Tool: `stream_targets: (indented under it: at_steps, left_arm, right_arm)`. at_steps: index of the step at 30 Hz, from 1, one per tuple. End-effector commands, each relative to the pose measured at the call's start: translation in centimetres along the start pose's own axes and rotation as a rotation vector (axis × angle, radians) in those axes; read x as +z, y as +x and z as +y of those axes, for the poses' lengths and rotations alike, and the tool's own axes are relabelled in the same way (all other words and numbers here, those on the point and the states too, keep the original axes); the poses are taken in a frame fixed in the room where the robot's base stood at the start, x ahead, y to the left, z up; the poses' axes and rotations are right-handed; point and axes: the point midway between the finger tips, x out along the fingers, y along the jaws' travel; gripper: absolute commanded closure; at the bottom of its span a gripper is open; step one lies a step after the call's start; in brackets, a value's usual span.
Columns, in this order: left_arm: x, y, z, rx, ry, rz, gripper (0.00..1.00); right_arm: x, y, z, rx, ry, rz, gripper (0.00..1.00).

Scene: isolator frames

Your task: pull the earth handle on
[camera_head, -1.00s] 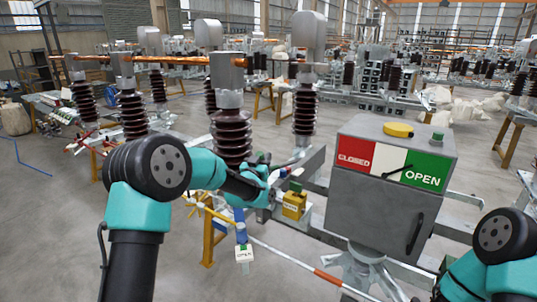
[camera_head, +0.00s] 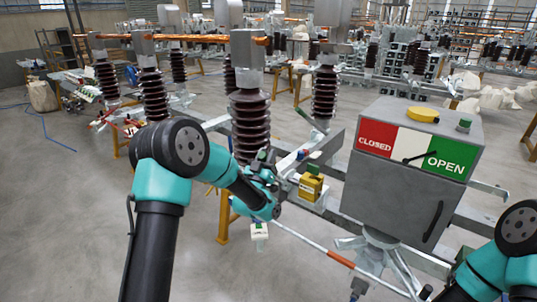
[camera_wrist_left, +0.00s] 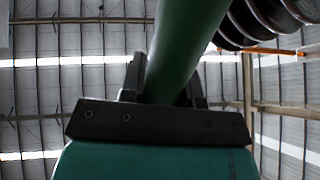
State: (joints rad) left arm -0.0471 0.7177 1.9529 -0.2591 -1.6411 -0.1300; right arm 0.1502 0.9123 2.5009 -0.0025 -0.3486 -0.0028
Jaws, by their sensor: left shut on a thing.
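My left gripper (camera_head: 264,172) is beside the lower end of the brown ribbed insulator (camera_head: 250,125), left of the yellow block. In the left wrist view its jaws (camera_wrist_left: 165,95) are shut around a dark green, round handle (camera_wrist_left: 190,45) that runs up out of the picture. In the head view the gripper and forearm hide most of this handle and its mount. A small white tag reading OPEN (camera_head: 258,231) shows just below the gripper. Of my right arm, only a link shows at the lower right; its gripper is out of view.
A grey cabinet (camera_head: 392,205) with a CLOSED/OPEN plate stands right of the gripper. A yellow block (camera_head: 311,186) sits between them on the steel frame. A white-and-orange rod (camera_head: 340,259) runs low toward the right. More insulators stand at the left. Bare floor lies at the lower left.

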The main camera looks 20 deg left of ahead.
Motion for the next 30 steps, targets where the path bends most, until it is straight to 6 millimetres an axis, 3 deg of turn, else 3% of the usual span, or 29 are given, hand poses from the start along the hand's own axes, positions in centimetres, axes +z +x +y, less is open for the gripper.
stream_targets:
  at_steps: [6,7,14,23,30]
  left_arm:
    - [0.0,0.0,0.0,0.0,0.0,0.0,1.0]
    - [0.0,0.0,0.0,0.0,0.0,0.0,0.68]
    - [0.0,0.0,0.0,0.0,0.0,-0.001,0.46]
    - [0.1,-0.1,0.1,0.001,0.0,-0.002,0.45]
    - [0.6,-1.9,1.0,0.013,-0.009,-0.006,0.45]
  right_arm:
    - [0.0,0.0,0.0,0.0,0.0,0.0,0.58]
    - [0.0,0.0,0.0,0.0,0.0,0.0,0.58]
    - [0.0,0.0,0.0,0.0,0.0,0.0,0.58]
    - [0.0,0.0,0.0,0.0,0.0,0.0,0.58]
    - [0.0,0.0,0.0,0.0,0.0,0.0,0.58]
